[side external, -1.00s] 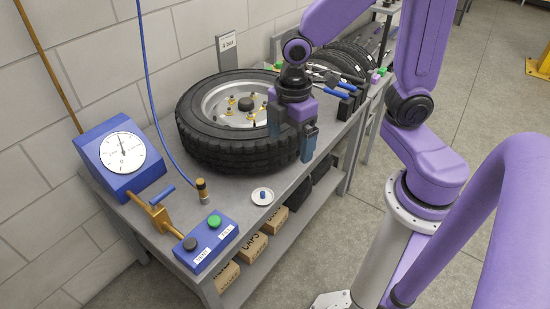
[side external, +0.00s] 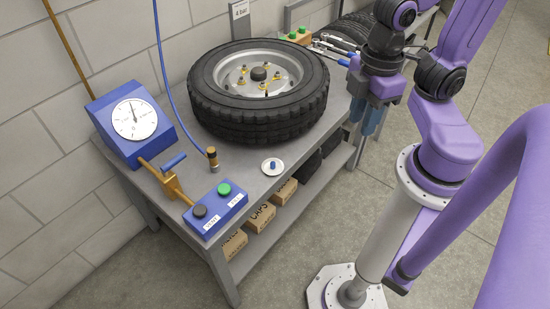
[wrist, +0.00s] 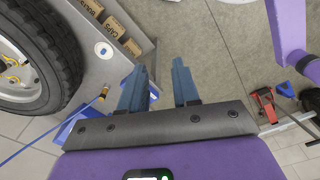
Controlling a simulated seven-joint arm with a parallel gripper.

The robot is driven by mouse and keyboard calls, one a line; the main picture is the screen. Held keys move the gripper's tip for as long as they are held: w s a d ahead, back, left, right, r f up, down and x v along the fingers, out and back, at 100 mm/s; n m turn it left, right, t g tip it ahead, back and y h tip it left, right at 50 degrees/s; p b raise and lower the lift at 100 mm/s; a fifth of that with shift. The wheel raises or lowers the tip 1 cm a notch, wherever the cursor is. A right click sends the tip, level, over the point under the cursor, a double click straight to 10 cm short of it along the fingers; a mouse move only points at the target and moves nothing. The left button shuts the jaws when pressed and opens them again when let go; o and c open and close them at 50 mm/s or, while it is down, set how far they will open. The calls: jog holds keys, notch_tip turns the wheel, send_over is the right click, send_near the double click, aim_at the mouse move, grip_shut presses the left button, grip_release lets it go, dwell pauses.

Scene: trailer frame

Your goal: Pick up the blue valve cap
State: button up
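The blue valve cap (side external: 272,165) stands on a small round white dish (side external: 279,170) near the front edge of the metal bench. In the wrist view the cap (wrist: 103,49) is a small blue spot on the dish, to the left of my fingertips. My gripper (side external: 365,113) hangs at the bench's front edge, right of the tyre and well away from the cap. In the wrist view my gripper (wrist: 158,69) has its two blue-grey fingers apart with nothing between them, floor showing beyond.
The wheel with tyre (side external: 258,119) fills the bench behind the dish. A blue gauge (side external: 133,119), a brass-topped cylinder (side external: 212,158) and a blue button box (side external: 216,211) stand left of the dish. Cardboard boxes (side external: 260,215) sit on the lower shelf. Bench around the dish is clear.

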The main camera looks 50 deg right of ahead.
jog(key=n, duration=0.4)
send_over(273, 163)
notch_tip(273, 163, down, 16)
jog(key=f, duration=1.2)
jog(key=shift+w+d, duration=0.15)
jog(key=shift+w, duration=0.05)
jog(key=shift+s+f, duration=0.15)
jog(key=shift+f, duration=2.4)
grip_shut()
